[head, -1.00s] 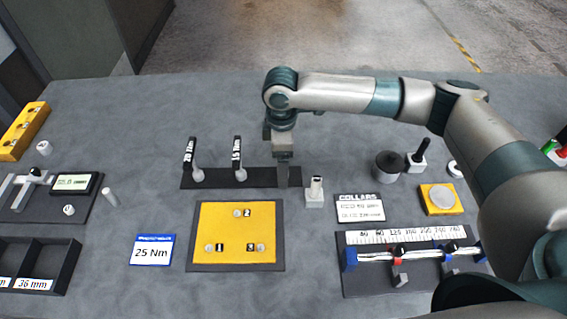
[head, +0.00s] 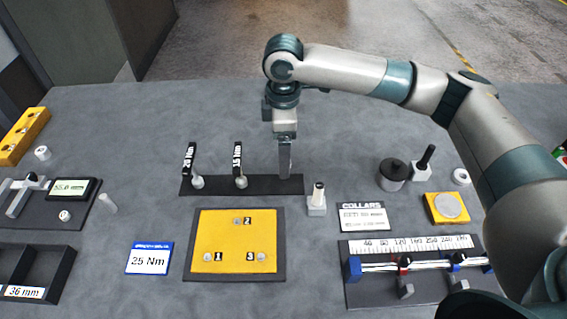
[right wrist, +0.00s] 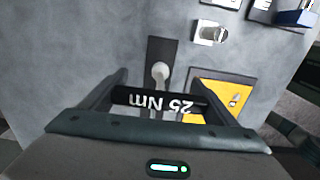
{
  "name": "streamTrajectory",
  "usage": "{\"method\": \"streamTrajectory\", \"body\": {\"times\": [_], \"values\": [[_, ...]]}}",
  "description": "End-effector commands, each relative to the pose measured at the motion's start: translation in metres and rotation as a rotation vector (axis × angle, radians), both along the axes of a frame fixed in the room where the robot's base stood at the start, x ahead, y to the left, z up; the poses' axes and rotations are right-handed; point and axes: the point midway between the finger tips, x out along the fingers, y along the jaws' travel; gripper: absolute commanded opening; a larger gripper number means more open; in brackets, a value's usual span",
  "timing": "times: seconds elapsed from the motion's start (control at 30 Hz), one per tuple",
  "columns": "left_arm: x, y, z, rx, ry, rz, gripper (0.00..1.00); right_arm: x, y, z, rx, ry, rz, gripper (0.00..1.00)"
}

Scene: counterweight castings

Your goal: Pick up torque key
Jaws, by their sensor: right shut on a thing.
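My right gripper (head: 285,172) points down over the right end of the black rack (head: 262,185). In the right wrist view my right gripper (right wrist: 160,84) is shut on the torque key with a black handle marked 25 Nm (right wrist: 160,101). A pale round end of this key shows beyond the handle, over the dark rack. In the head view the held key is mostly hidden by the gripper. The 20 Nm key (head: 190,160) and the 15 Nm key (head: 238,160) stand on the rack to its left. My left gripper is not in view.
A sign (head: 149,258) reads 25 Nm. A yellow plate (head: 225,225) with numbered points lies in front of the rack. A grey block with a peg (head: 317,204) stands close to the right of the rack. The table behind the rack is clear.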

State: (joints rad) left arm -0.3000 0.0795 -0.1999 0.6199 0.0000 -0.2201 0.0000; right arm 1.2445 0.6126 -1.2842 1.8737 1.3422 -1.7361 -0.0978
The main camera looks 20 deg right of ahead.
Motion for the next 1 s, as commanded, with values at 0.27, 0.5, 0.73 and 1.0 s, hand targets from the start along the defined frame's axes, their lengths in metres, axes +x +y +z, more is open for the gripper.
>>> {"method": "streamTrajectory", "body": {"times": [0.27,0.5,0.73,1.0], "values": [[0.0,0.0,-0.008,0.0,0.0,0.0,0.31,0.0,0.0,0.025,0.001,-0.001,0.0,0.51],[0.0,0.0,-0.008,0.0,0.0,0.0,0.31,0.0,0.0,0.027,0.0,0.0,0.0,0.51],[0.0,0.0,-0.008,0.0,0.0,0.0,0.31,0.0,0.0,0.027,0.0,0.0,0.0,0.51],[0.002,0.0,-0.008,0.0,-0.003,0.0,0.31,0.0,0.0,0.027,0.0,0.0,0.0,0.51]]}}
